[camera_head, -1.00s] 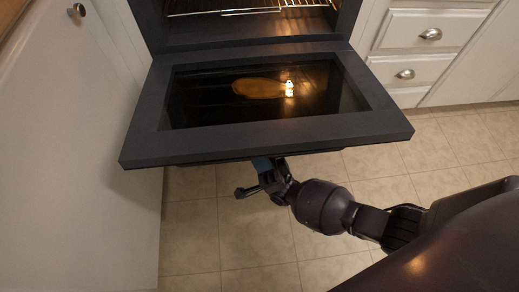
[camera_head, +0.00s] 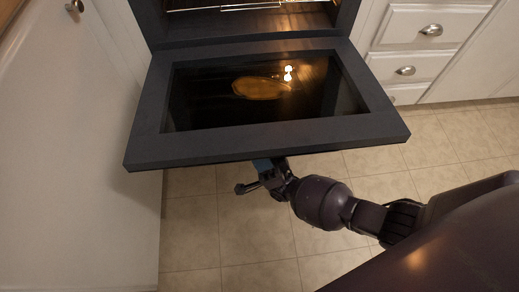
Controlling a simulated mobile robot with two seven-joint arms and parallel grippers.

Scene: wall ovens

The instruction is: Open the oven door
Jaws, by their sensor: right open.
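The oven door (camera_head: 265,142) is a dark frame around a glass window (camera_head: 320,100). It is swung down to nearly flat in front of the oven (camera_head: 250,35), whose lit cavity and wire rack show at the top. My right gripper (camera_head: 262,172) is under the door's front edge, near its middle. It is open, with one finger sticking out to the left and the other partly hidden beneath the door. The door handle is hidden under the door, so contact with it cannot be told. My left gripper is not in view.
White cabinet panels (camera_head: 70,160) with a round knob stand close on the left. White drawers (camera_head: 415,70) with metal pulls are at the upper right. The tiled floor (camera_head: 240,230) below the door is clear apart from my right arm.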

